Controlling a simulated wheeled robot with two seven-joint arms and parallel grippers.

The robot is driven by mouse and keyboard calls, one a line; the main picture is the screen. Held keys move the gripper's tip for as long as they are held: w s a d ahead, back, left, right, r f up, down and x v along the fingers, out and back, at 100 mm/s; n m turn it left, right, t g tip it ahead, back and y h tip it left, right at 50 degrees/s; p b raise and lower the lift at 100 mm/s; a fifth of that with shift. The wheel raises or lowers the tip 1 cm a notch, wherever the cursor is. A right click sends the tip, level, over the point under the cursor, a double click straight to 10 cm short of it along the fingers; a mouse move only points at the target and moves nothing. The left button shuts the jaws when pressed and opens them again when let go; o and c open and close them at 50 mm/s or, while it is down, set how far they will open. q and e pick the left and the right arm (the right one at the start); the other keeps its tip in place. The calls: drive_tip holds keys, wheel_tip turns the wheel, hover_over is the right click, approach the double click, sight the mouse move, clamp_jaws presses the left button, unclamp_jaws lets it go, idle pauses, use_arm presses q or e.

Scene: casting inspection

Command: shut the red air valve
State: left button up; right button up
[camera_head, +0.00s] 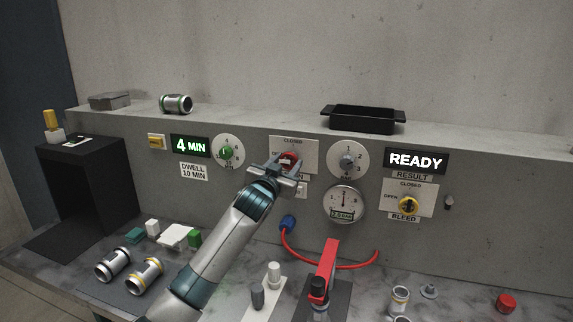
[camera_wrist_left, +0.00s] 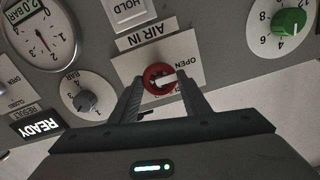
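The red air valve (camera_head: 289,157) sits on a white plate marked CLOSED at the top, in the middle of the grey panel. The left wrist view, which is upside down, shows its round red knob (camera_wrist_left: 152,72) with a pale pointer lying sideways towards the OPEN label. My left gripper (camera_head: 283,170) is at the valve, partly covering it and its plate. In the left wrist view the fingers of my left gripper (camera_wrist_left: 160,88) are spread, one on each side of the knob; I cannot tell whether they touch it. My right gripper is not in view.
A pressure gauge (camera_head: 344,203) and a grey BAR dial (camera_head: 348,160) are right of the valve; a green dwell dial (camera_head: 227,151) is left. A red lever (camera_head: 328,262) and red hose (camera_head: 345,265) stand below, near my arm.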

use_arm(q)
drive_tip(key=shift+c, duration=1)
drive_tip(key=shift+m, duration=0.6)
drive_tip(key=m+p, duration=0.1)
drive_tip(key=m, duration=0.1)
drive_tip(key=shift+m, duration=0.3)
drive_tip(key=m+p, duration=0.2)
drive_tip(key=m, duration=0.3)
drive_tip(key=m+p, duration=0.2)
drive_tip(key=m, duration=0.3)
drive_tip(key=shift+m+p, duration=0.3)
drive_tip(key=shift+m, duration=0.1)
drive_tip(key=shift+f+m+p, duration=0.1)
drive_tip(key=shift+m+p, duration=0.5)
drive_tip(key=shift+m, duration=1.1)
